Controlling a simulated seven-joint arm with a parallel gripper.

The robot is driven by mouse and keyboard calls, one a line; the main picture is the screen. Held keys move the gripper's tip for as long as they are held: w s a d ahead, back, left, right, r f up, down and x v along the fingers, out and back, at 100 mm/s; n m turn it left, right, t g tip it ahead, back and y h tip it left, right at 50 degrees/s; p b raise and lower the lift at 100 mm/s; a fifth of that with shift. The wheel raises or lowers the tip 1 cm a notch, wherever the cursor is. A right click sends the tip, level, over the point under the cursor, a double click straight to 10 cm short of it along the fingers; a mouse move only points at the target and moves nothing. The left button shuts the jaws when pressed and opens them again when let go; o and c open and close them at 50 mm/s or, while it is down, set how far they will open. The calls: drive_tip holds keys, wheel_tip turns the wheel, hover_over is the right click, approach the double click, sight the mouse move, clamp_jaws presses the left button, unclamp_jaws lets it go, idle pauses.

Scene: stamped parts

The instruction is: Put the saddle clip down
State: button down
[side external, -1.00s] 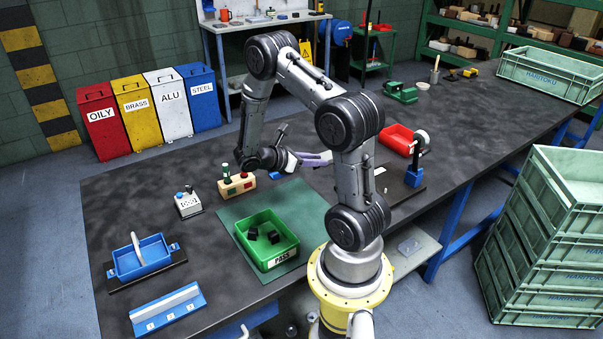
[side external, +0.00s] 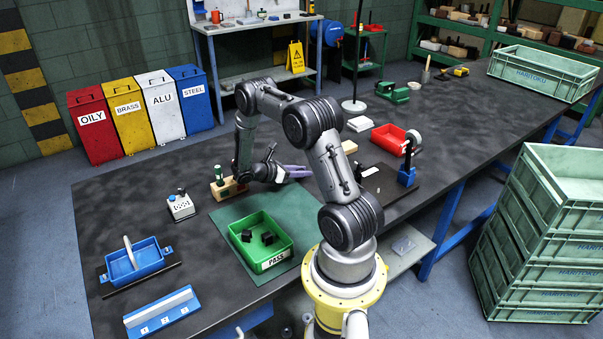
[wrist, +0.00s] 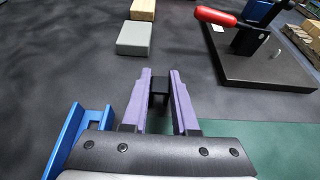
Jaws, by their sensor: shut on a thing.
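My gripper (wrist: 158,94) has purple fingers and is shut on a small black part, the saddle clip (wrist: 158,82), between the fingertips in the wrist view. In the side view the gripper (side external: 298,172) is low over the bench, pointing right, behind the green PASS tray (side external: 290,249) and near the green mat's far edge. The clip cannot be made out there. I cannot tell whether it touches the surface. Two dark parts (side external: 267,238) lie in the PASS tray, which stands on the green mat (side external: 225,212).
A blue fixture (wrist: 72,140) is close on the left in the wrist view. A grey block (wrist: 135,37), a wooden block (wrist: 143,9) and a dark plate (wrist: 260,68) with a red-handled clamp (wrist: 216,17) lie ahead. Dark bench between them is clear.

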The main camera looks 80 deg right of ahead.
drive_tip(key=shift+f, duration=0.2)
drive_tip(key=shift+f, duration=0.1)
drive_tip(key=c, duration=0.7)
unclamp_jaws()
